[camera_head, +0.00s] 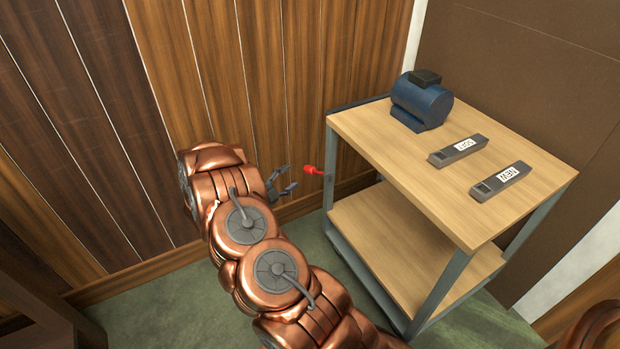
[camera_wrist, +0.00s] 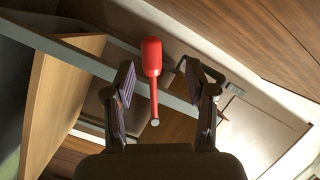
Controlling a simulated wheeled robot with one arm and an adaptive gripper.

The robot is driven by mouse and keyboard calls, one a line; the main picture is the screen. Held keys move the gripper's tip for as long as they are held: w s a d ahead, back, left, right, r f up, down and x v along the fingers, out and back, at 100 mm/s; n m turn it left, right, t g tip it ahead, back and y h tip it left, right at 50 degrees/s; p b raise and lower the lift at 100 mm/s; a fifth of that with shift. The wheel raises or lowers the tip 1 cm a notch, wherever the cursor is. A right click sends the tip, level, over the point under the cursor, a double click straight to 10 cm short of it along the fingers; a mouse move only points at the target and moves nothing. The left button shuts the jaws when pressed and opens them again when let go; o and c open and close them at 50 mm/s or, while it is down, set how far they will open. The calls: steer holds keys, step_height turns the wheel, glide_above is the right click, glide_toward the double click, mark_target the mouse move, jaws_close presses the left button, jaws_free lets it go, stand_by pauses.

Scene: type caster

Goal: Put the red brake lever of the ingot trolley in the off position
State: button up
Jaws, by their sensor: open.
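The ingot trolley (camera_head: 350,130) has two wooden shelves on a grey metal frame. The red brake lever (camera_head: 313,170) sticks out to the left from the trolley's left frame post in the head view. In the wrist view the red lever (camera_wrist: 152,60) shows between the two fingers, with its thick end up and a thin rod below. My gripper (camera_head: 283,182) is open, just left of the lever's red end, with a small gap. In the wrist view my gripper (camera_wrist: 165,95) has its fingers on both sides of the lever, and neither clearly touches it.
On the top shelf stand a blue motor-like block (camera_head: 420,102) and two grey ingots, labelled SORT (camera_head: 458,150) and NEW (camera_head: 500,181). A wood-panelled wall (camera_head: 270,70) stands close behind my gripper. Green floor (camera_head: 160,310) is open at lower left.

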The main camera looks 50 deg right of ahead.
mark_target(306, 172)
steer(key=shift+s+d+f+m+g+h, duration=0.2)
steer(key=shift+s+d+g, duration=0.1)
steer(key=shift+s, duration=0.2)
steer(key=shift+s+d+f+m+g+h, duration=0.1)
steer(key=shift+s+d+f+g+h, duration=0.15)
steer(key=shift+s, duration=0.2)
steer(key=shift+t, duration=0.25)
steer(key=shift+d+r+b, duration=0.1)
steer(key=shift+d+b, duration=1.15)
steer(key=shift+d, duration=2.45)
jaws_close()
